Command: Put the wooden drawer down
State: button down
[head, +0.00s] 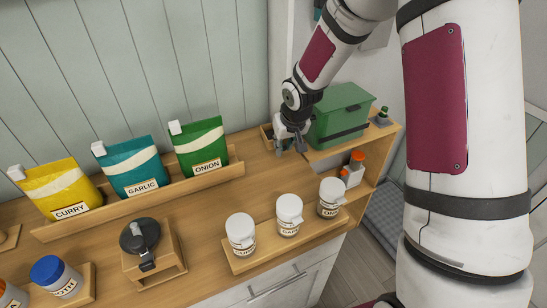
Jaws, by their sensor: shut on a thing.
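My gripper (291,145) is at the back right of the wooden counter, beside the green box. It is shut on a small wooden drawer (266,134), of which only a left part shows. The gripper hides the rest of the drawer, so its contents and whether its underside touches the counter cannot be told.
The green lidded box (342,114) stands close to the right on a raised wooden shelf (392,129). Left are curry, garlic and onion pouches (201,147) in a wooden rack (140,199). White-lidded jars (289,214) stand in front. Bare counter (200,212) lies between.

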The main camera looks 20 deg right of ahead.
aim_at(281, 166)
jog(key=shift+w+d+f+n+b, duration=0.1)
jog(key=shift+w+d+n+b, duration=0.1)
jog(key=shift+w+b, duration=0.3)
jog(key=shift+w+d+n+b, duration=0.1)
jog(key=shift+w+n+b, duration=0.1)
jog(key=shift+w+b, duration=0.3)
jog(key=shift+w+r+n+b, duration=0.1)
jog(key=shift+r+n+b, duration=0.2)
jog(key=shift+r, duration=0.2)
jog(key=shift+f, duration=4.8)
jog(key=shift+f+b, duration=0.1)
jog(key=shift+b, duration=0.2)
jog(key=c, duration=1.4)
grip_release()
jog(key=shift+c, duration=0.2)
